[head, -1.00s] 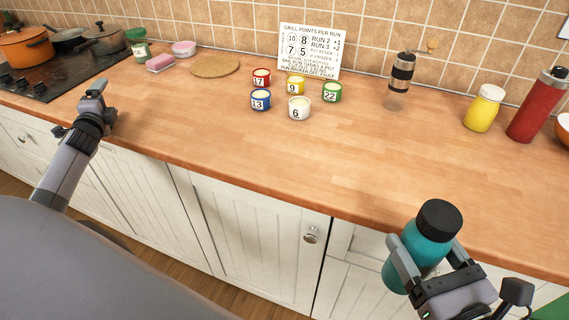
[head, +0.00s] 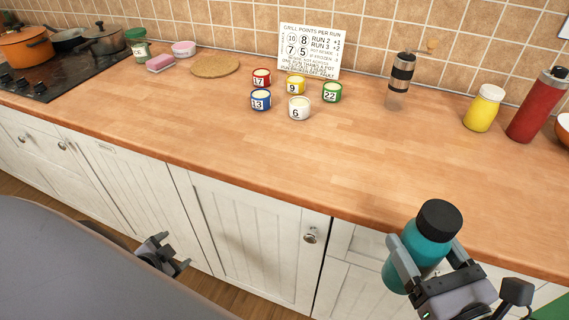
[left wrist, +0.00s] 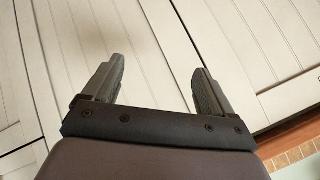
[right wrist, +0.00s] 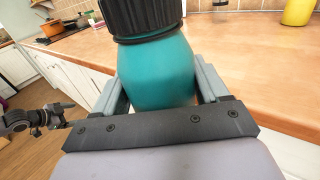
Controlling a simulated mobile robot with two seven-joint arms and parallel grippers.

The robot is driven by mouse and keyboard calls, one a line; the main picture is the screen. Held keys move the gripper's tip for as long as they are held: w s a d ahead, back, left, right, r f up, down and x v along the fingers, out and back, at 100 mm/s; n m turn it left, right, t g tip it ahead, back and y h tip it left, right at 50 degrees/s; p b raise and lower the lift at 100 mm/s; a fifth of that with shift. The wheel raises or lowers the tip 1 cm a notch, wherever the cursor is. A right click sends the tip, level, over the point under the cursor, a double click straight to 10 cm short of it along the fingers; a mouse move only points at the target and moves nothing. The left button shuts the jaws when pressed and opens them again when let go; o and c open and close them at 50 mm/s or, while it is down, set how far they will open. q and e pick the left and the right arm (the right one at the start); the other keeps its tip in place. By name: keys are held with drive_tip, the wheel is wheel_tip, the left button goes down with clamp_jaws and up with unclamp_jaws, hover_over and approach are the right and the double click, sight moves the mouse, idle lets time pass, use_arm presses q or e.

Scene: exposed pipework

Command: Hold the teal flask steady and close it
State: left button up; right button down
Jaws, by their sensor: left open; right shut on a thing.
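The teal flask (head: 417,254) is upright in my right gripper (head: 425,262), in front of the counter's front edge. A black cap (head: 438,219) sits on top of the flask; I cannot tell how tightly. In the right wrist view, the flask (right wrist: 156,72) stands between the two fingers, with its ribbed black cap (right wrist: 142,16) cut off by the top edge. My left gripper (head: 180,256) is open and empty, low in front of the white cabinet doors and well to the left of the flask.
The wooden counter (head: 330,165) is clear in its front middle. Numbered cups, such as the white cup (head: 299,107), stand towards the back. A grinder (head: 400,80), a yellow jar (head: 483,110) and a red bottle (head: 535,108) stand at right. A cabinet knob (head: 310,236) juts out below.

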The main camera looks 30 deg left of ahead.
drive_tip(key=shift+r, duration=0.15)
use_arm(q)
drive_tip(key=d+r+n+t+h, duration=0.1)
drive_tip(key=d+r+h, duration=0.1)
drive_tip(key=d, duration=1)
drive_tip(key=d+r+n+h, duration=0.1)
drive_tip(key=d+r+h, duration=0.1)
drive_tip(key=d, duration=1)
drive_tip(key=shift+s+d+t+h, duration=0.2)
drive_tip(key=shift+s+t+h, duration=0.2)
drive_tip(key=shift+h, duration=0.2)
use_arm(e)
drive_tip(key=shift+r, duration=0.1)
